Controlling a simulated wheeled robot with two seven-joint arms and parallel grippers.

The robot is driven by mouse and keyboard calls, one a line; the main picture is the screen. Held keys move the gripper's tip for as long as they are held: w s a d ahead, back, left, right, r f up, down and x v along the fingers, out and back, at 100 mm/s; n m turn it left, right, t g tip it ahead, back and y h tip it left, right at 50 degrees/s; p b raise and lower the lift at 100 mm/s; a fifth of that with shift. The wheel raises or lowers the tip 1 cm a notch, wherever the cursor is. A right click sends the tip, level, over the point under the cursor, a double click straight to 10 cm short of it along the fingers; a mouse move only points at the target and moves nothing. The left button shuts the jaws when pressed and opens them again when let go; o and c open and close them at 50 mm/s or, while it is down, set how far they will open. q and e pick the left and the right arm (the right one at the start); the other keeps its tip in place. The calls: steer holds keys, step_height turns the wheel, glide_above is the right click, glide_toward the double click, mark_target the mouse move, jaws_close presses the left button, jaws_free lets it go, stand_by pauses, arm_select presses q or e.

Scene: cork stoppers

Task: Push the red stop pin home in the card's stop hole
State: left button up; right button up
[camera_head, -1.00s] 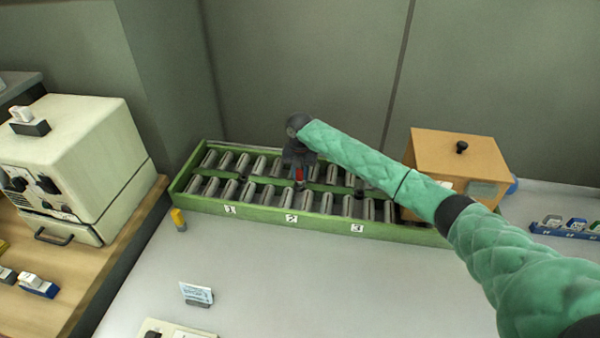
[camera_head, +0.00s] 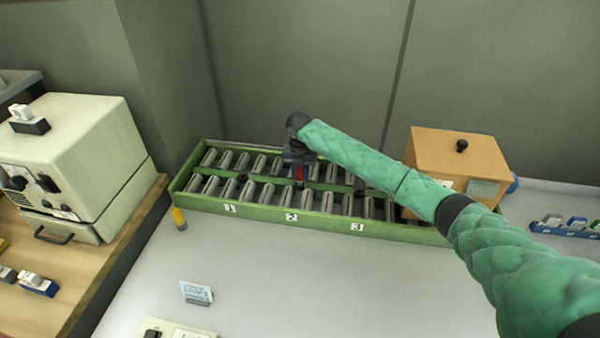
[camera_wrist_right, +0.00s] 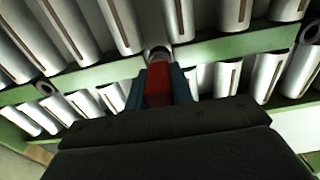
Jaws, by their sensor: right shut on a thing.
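The red stop pin (camera_head: 299,174) is between the fingers of my right gripper (camera_head: 299,178), over the middle of the green card frame (camera_head: 260,212) with its rows of grey rollers. In the right wrist view the red pin (camera_wrist_right: 158,84) shows between two dark blue fingers, and the gripper (camera_wrist_right: 160,82) is shut on it. Just beyond the pin's end is a grey ring (camera_wrist_right: 158,54) at the green middle rail (camera_wrist_right: 112,72). I cannot tell how deep the pin sits, as the fingers hide part of it. My left gripper is not in view.
A wooden box (camera_head: 455,160) with a black knob stands at the right end of the frame. A yellow object (camera_head: 179,219) and a small card stand (camera_head: 197,293) are in front. A cream machine (camera_head: 80,165) stands left. The grey table in front is mostly clear.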

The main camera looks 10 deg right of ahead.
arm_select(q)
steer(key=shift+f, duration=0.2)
arm_select(e)
steer(key=shift+f, duration=0.65)
steer(key=o, duration=1.1)
steer(key=shift+c, duration=0.2)
steer(key=shift+r+b, duration=0.1)
steer(key=shift+b, duration=0.2)
step_height(320, 180, up, 6)
steer(key=shift+r+b, duration=0.15)
steer(key=shift+b, duration=1.05)
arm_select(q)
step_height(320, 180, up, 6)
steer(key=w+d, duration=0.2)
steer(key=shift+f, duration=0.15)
arm_select(e)
steer(key=shift+r, duration=0.65)
